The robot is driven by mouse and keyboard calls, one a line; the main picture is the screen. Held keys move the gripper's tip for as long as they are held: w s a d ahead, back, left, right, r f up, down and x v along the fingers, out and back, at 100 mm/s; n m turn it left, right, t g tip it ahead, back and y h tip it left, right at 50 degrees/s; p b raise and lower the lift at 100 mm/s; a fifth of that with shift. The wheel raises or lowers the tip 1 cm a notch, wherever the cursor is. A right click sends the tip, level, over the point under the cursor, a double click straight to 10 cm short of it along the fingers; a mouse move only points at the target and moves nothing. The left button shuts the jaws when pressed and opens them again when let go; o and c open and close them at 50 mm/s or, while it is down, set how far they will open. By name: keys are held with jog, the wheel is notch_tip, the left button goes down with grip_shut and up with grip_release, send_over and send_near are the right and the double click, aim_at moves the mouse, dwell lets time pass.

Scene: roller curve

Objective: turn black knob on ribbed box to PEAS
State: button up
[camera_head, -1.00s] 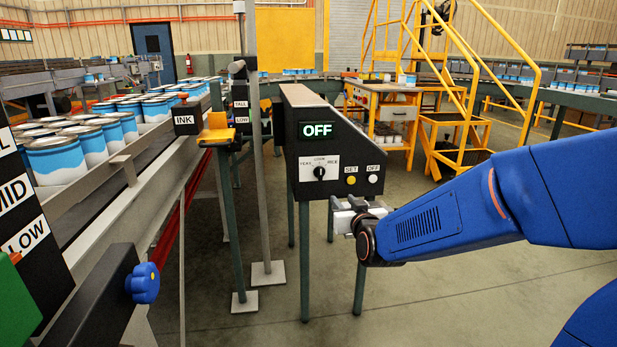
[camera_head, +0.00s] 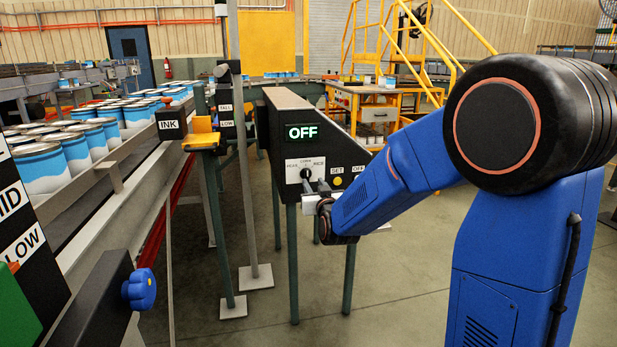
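The black box (camera_head: 290,131) stands on green legs, with a lit OFF display on its front. Ribs on it cannot be made out. Its black knob (camera_head: 306,174) sits on a white dial plate (camera_head: 297,165) with small labels at left, top and right; they are too small to read surely, though the right one looks like RICE. Where the knob points is hard to tell. My gripper (camera_head: 315,184) is just below and right of the knob, fingers toward the plate, with a gap between them. Whether they touch the knob cannot be told.
A SET button (camera_head: 338,181) is right of the dial; my arm partly covers the OFF button beside it. An INK box (camera_head: 171,124) and yellow bracket (camera_head: 201,134) stand left. A grey post (camera_head: 244,180) rises between. A conveyor with blue-white cans runs along the left.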

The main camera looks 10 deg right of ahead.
aim_at(308, 173)
jog(key=w, duration=0.8)
grip_shut()
